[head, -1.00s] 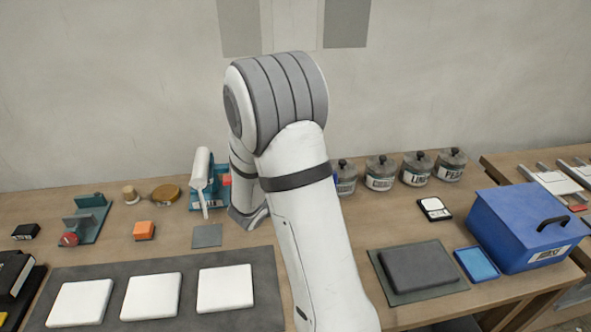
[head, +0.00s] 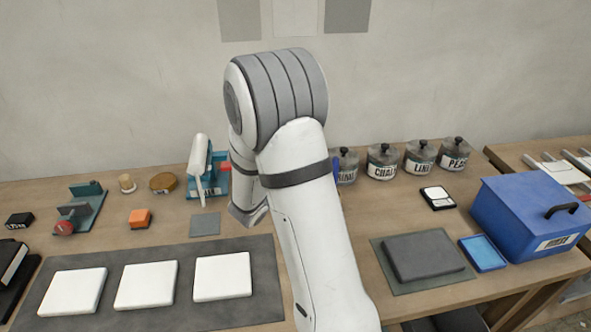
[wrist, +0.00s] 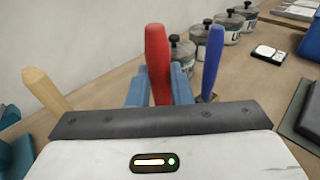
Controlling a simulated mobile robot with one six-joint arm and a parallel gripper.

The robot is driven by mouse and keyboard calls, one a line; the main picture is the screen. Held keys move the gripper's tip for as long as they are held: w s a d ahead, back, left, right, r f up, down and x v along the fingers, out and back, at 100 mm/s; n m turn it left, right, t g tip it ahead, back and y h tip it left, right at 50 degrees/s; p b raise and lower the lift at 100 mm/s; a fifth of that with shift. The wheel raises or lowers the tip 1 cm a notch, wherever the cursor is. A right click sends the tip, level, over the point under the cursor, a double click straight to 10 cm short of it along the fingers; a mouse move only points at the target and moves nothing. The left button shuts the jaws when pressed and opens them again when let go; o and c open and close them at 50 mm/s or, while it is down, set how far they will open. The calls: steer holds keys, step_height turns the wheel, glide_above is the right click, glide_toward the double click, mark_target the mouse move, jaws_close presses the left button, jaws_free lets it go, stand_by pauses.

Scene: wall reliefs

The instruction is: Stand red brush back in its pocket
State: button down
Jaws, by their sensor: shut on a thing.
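The red brush (wrist: 158,62) shows its upright handle in the wrist view. It stands between the two blue-grey fingers of my gripper (wrist: 160,92), which is shut on it. The brush's lower end is hidden behind the dark edge of my gripper body. A blue-handled tool (wrist: 213,58) stands upright just to the right, apart from my gripper. A pale wooden handle (wrist: 45,90) leans at the left. The pocket for the red brush cannot be made out. In the head view my arm hides my gripper and the held brush.
Several lidded jars (head: 383,163) stand along the back right. A blue box (head: 525,222) and a grey slab (head: 425,256) are at the right. White tiles (head: 146,285) lie on a dark mat at the front left. A white roller (head: 198,160) stands left of my arm.

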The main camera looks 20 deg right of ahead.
steer(key=shift+f, duration=0.2)
steer(key=shift+f+b, duration=0.35)
steer(key=shift+b, duration=0.1)
steer(key=shift+f+b, duration=0.85)
steer(key=shift+f, duration=0.1)
steer(key=c, duration=1.2)
jaws_free()
steer(key=shift+c, duration=0.2)
steer(key=shift+o, duration=0.6)
steer(key=o, duration=0.4)
steer(key=shift+r, duration=0.1)
